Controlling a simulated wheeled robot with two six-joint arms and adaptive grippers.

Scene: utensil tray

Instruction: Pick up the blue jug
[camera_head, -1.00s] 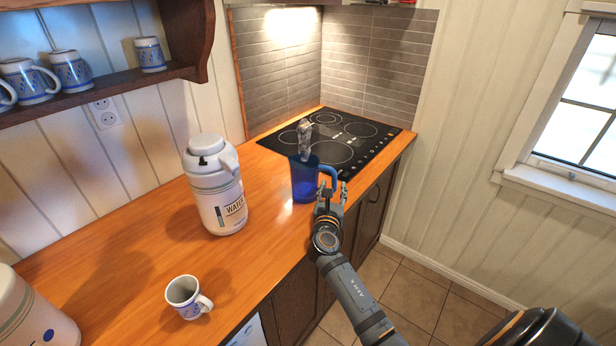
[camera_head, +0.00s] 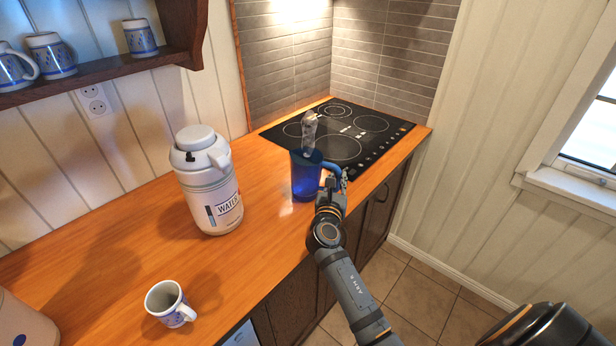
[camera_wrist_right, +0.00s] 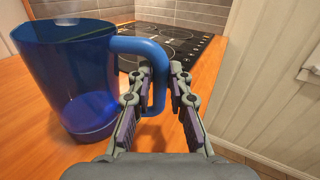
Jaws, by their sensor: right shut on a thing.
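The blue see-through jug (camera_head: 306,180) is upright at the counter's front edge, near the hob, with its handle toward the right. In the right wrist view the jug (camera_wrist_right: 75,85) fills the left side, its lower end over the orange counter. I cannot tell whether its base touches the counter. My right gripper (camera_head: 334,184) is at the handle. In the right wrist view my right gripper (camera_wrist_right: 160,72) has a finger on either side of the handle and is shut on it. My left gripper is out of view.
A white water flask (camera_head: 210,185) stands left of the jug and a patterned mug (camera_head: 168,303) in front. The black hob (camera_head: 345,140) lies behind. A clear upright thing (camera_head: 309,135) shows above the jug's rim; I cannot tell whether inside it. Several mugs line the shelf (camera_head: 110,78).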

